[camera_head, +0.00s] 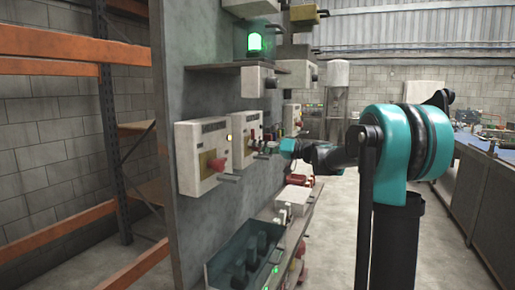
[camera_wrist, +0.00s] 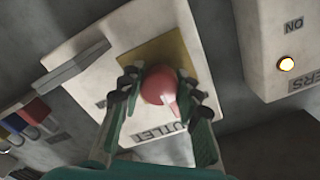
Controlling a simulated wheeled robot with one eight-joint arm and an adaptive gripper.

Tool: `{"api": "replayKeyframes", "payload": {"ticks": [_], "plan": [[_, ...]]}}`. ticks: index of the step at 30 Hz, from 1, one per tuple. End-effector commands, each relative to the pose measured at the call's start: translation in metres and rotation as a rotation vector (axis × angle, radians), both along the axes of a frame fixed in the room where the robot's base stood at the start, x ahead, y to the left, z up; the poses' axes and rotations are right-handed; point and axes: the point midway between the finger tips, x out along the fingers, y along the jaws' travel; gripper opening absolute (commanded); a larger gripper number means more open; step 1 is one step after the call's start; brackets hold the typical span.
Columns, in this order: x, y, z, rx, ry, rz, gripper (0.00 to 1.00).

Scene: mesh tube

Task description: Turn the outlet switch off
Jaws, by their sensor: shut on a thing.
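The outlet switch is a round red knob (camera_wrist: 158,86) with a pointer, on a yellow plate (camera_wrist: 160,50). The plate is on a white box (camera_wrist: 125,22) whose "OUTLET" label appears upside down in the wrist view. My gripper (camera_wrist: 157,82) has one finger on each side of the knob and is shut on it. In the head view, my gripper (camera_head: 267,149) reaches from the right to the second white box (camera_head: 245,136) on the grey panel. The knob is too small and covered to make out there.
A shelf (camera_head: 245,67) with a green lamp is above. A grey-green bin (camera_head: 232,262) is below. The floor to the right is open.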

Motion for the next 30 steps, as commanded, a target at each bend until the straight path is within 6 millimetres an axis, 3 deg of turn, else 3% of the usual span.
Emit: {"api": "replayKeyframes", "payload": {"ticks": [7,8,13,23,30], "plan": [[-0.001,0.000,-0.001,-0.003,0.000,0.001,0.04],[-0.001,0.000,-0.001,-0.003,0.000,0.001,0.35],[0.000,0.000,-0.001,-0.002,0.001,0.000,0.54],[-0.001,-0.003,0.000,0.000,0.001,-0.001,0.54],[-0.013,-0.034,0.000,0.000,0.001,-0.004,0.54]]}}
